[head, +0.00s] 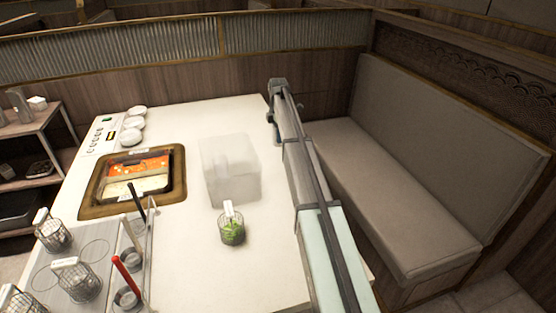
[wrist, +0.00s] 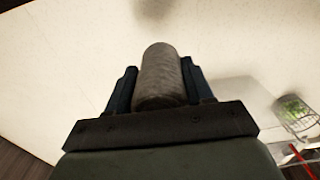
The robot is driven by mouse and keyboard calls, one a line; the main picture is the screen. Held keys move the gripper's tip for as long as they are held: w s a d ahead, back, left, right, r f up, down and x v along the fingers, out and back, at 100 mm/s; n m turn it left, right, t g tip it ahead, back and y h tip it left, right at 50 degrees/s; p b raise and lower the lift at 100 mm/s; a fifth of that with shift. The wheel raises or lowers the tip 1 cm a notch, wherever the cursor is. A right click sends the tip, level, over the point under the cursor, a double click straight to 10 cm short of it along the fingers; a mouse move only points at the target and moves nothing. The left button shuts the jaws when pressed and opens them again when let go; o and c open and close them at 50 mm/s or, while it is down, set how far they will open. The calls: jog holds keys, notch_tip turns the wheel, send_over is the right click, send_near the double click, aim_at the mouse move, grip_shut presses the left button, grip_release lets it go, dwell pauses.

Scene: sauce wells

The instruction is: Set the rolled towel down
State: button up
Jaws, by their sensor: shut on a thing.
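The rolled towel (wrist: 161,75) is a grey, rough-textured cylinder in the wrist view. It sits between the two dark fingers of my gripper (wrist: 160,84), which is shut on it. Behind it is the cream table top (wrist: 60,80); the gap between towel and table cannot be judged. In the head view my gripper (head: 271,116) is at the far right edge of the table (head: 225,112), beside the bench. The towel cannot be made out there.
A translucent box (head: 230,172) stands mid-table. A wire basket with green contents (head: 232,229) is in front of it. A hot pot (head: 137,178) is set in the table at left, with small white dishes (head: 133,123) behind. A padded bench (head: 390,200) is at right.

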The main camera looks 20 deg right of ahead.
jog(key=shift+f, duration=4.7)
jog(key=shift+f, duration=0.1)
jog(key=o, duration=1)
jog(key=shift+o, duration=0.2)
notch_tip(320, 180, up, 12)
jog(key=shift+r, duration=0.1)
